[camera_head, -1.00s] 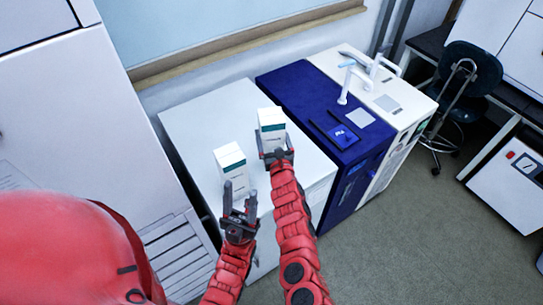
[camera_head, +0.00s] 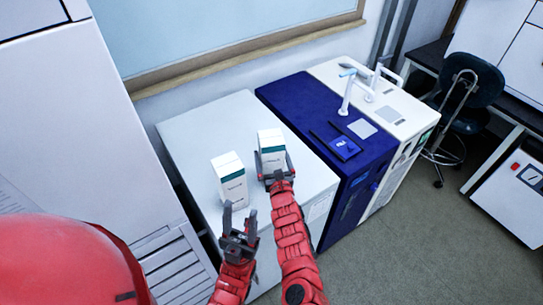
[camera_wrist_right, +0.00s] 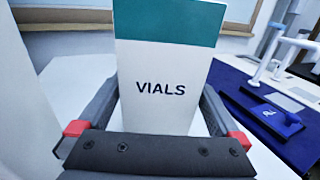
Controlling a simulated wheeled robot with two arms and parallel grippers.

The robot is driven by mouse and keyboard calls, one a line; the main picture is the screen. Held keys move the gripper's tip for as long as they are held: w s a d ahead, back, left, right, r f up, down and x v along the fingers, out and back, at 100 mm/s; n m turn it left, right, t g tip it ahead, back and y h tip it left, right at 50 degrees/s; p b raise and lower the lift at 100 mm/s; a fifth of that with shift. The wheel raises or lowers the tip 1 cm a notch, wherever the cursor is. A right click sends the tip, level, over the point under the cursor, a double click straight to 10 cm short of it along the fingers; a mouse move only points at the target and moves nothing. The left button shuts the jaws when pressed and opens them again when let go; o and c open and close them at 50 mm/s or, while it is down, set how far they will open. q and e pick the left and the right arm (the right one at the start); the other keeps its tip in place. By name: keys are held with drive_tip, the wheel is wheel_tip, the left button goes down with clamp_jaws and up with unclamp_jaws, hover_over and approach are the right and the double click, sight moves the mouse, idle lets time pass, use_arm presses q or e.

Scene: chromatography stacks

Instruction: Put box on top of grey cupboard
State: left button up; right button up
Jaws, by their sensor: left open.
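The grey cupboard (camera_head: 190,128) has a pale top and stands beside the blue machine. My right gripper (camera_head: 273,172) has its fingers along both sides of a white box with a green band (camera_head: 271,150), at the right part of the cupboard top. In the right wrist view this box (camera_wrist_right: 160,88) reads "VIALS" and fills the space between the fingers of the right gripper (camera_wrist_right: 158,95). Its lower part is hidden by the gripper. A second white box (camera_head: 231,182) stands upright on the cupboard to the left. My left gripper (camera_head: 239,220) is open and empty, just in front of that box.
A blue machine (camera_head: 300,105) and a white machine (camera_head: 400,112) stand to the right of the cupboard. A tall white cabinet (camera_head: 70,110) stands at the left. A window ledge (camera_head: 235,55) runs behind. The back-left of the cupboard top is clear.

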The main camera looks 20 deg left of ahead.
drive_tip(key=shift+r, duration=0.15)
drive_tip(key=p+v, duration=0.2)
drive_tip(key=p, duration=0.1)
drive_tip(key=p+v, duration=0.2)
drive_tip(key=shift+s+r, duration=0.1)
drive_tip(key=shift+r, duration=0.25)
drive_tip(key=p, duration=0.2)
approach(274, 162)
drive_tip(key=shift+w+a+f, duration=0.3)
drive_tip(key=shift+w+a, duration=0.1)
